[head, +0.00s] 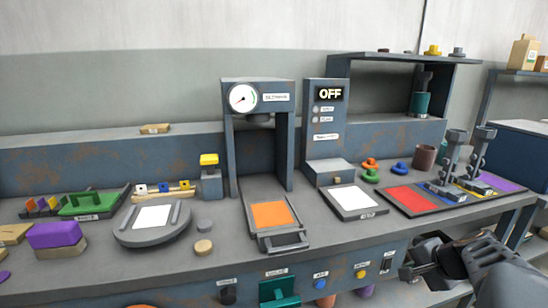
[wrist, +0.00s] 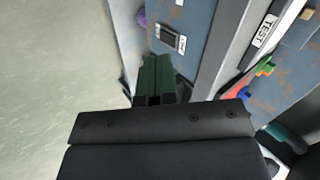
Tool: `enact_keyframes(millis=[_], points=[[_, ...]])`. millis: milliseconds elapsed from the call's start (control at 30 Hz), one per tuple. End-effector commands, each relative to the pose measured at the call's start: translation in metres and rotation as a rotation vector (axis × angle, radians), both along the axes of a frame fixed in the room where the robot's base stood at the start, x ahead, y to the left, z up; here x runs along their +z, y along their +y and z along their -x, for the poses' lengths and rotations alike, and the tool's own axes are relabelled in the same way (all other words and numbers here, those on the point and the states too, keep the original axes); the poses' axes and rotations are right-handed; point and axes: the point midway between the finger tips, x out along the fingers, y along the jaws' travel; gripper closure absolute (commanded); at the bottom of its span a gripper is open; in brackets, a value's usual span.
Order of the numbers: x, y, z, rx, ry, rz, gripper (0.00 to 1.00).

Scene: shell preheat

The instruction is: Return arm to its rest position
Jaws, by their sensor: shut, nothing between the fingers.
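My gripper (head: 405,272) is at the lower right of the head view, in front of the bench's front face and below the bench top. Its fingers are shut and hold nothing. My dark arm reaches in from the right edge. In the wrist view my gripper (wrist: 154,99) shows as dark fingers close together beyond its wide black body. The rest position itself is not marked in either view.
The bench (head: 330,233) carries a press with a gauge (head: 243,98), an orange-topped tray (head: 272,214), a control box reading OFF (head: 330,94) and a red, blue and purple mat (head: 405,198). A teal holder (head: 279,291) juts from the bench front. Open floor (wrist: 60,70) fills the wrist view's left.

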Motion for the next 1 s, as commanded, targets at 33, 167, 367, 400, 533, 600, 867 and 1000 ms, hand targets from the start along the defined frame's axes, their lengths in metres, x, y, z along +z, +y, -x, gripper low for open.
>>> enact_keyframes(millis=[33,167,367,400,533,600,867,1000], points=[[0.041,0.025,0.000,0.084,0.022,0.041,1.00],[0.090,0.082,0.013,0.305,0.088,0.166,1.00],[0.155,0.145,0.044,0.623,0.151,0.375,1.00],[0.166,0.154,0.050,0.679,0.157,0.415,1.00],[0.195,0.175,0.068,0.832,0.170,0.533,1.00],[0.207,0.183,0.076,0.896,0.172,0.585,1.00],[0.226,0.194,0.091,1.020,0.170,0.694,1.00],[0.227,0.195,0.092,1.033,0.169,0.707,1.00]])
